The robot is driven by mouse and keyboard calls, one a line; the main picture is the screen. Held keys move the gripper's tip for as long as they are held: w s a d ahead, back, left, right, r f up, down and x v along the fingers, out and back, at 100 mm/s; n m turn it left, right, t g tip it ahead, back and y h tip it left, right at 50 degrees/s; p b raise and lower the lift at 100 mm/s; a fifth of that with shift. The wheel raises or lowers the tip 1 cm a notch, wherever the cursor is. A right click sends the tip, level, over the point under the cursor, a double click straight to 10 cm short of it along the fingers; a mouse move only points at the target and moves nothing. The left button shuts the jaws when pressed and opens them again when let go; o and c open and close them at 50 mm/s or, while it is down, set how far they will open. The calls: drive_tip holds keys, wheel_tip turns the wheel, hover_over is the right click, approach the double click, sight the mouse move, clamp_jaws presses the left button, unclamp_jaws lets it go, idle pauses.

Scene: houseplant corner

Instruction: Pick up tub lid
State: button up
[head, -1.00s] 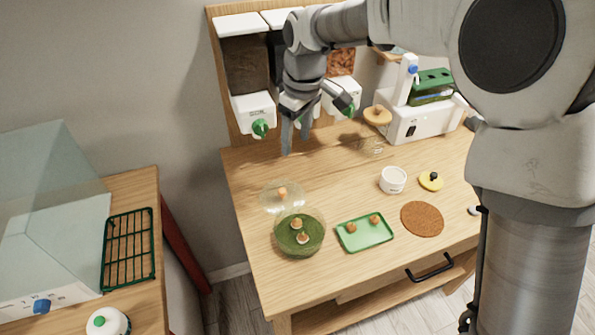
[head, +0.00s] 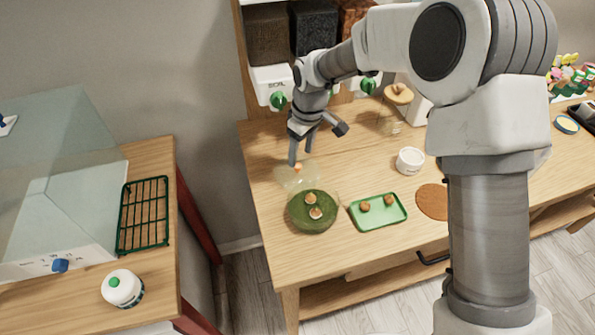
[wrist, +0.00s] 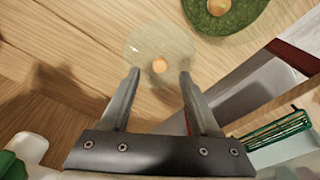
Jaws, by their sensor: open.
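A clear round lid (head: 289,181) with a small orange-tan knob lies on the wooden table beside a round green dish (head: 300,218); it looks like the tub lid. In the wrist view the lid (wrist: 146,43) is just beyond the fingertips, its knob in line with the gap between them. My gripper (head: 300,159) is open and empty, pointing down just above the lid. In the wrist view the two fingers of my gripper (wrist: 160,74) stand apart with nothing between them. The lid is see-through, so its edge is faint.
A green tray (head: 377,222) with two brown balls, a white tub (head: 410,161) and a cork mat (head: 431,202) stand to the right. Dispensers with green knobs (head: 278,100) stand behind my gripper. A gap separates the left bench (head: 150,270).

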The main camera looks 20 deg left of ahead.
sight(298, 165)
drive_tip(key=f, duration=0.2)
drive_tip(key=a+f, duration=0.1)
drive_tip(key=f, duration=0.1)
drive_tip(key=shift+w+f, duration=0.15)
drive_tip(key=shift+f, duration=0.25)
clamp_jaws()
